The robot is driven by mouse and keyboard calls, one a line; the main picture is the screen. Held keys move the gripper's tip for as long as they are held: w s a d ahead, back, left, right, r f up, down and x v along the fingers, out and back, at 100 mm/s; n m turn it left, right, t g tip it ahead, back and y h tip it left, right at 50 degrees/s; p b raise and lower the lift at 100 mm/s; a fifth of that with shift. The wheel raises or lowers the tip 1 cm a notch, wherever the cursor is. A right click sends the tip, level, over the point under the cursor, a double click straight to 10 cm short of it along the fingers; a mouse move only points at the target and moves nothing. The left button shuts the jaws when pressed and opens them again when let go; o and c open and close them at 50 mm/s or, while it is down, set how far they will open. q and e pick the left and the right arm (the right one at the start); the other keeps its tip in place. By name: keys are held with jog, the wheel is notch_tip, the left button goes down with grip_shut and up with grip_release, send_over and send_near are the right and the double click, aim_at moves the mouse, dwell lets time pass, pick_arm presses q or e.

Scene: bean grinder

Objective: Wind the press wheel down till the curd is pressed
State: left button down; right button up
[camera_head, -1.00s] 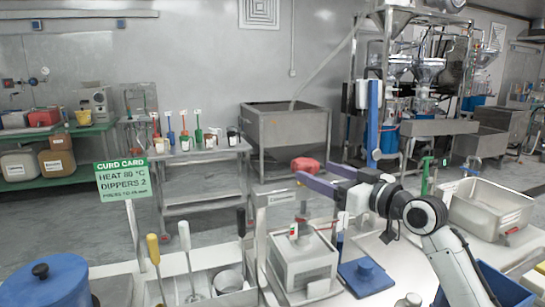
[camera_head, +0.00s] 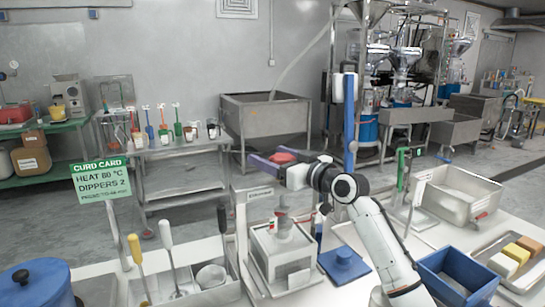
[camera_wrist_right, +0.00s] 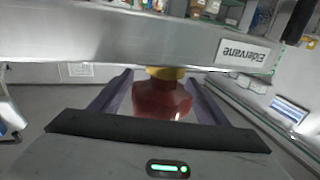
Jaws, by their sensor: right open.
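The press has a pale frame (camera_head: 241,215) with a label on its crossbeam, a spindle (camera_head: 283,203) and a pale box-shaped mould (camera_head: 284,250) under it. The red press wheel (camera_head: 285,156) is at the top. My right gripper (camera_head: 266,156) is open, with its purple fingers at the wheel. In the right wrist view the red wheel (camera_wrist_right: 162,101) with its yellow collar lies between the spread fingers, with gaps at the sides. The curd is hidden, and so is how far the press is down. My left gripper is not in view.
A blue bin (camera_head: 455,272), a steel basin (camera_head: 458,195) and a tray of blocks (camera_head: 502,283) lie farther right. Tall-handled tools stand in a bin (camera_head: 185,293) at left. A green curd card (camera_head: 101,181) stands behind it.

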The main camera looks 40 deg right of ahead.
jog(key=c, duration=1.1)
jog(key=shift+o, duration=0.2)
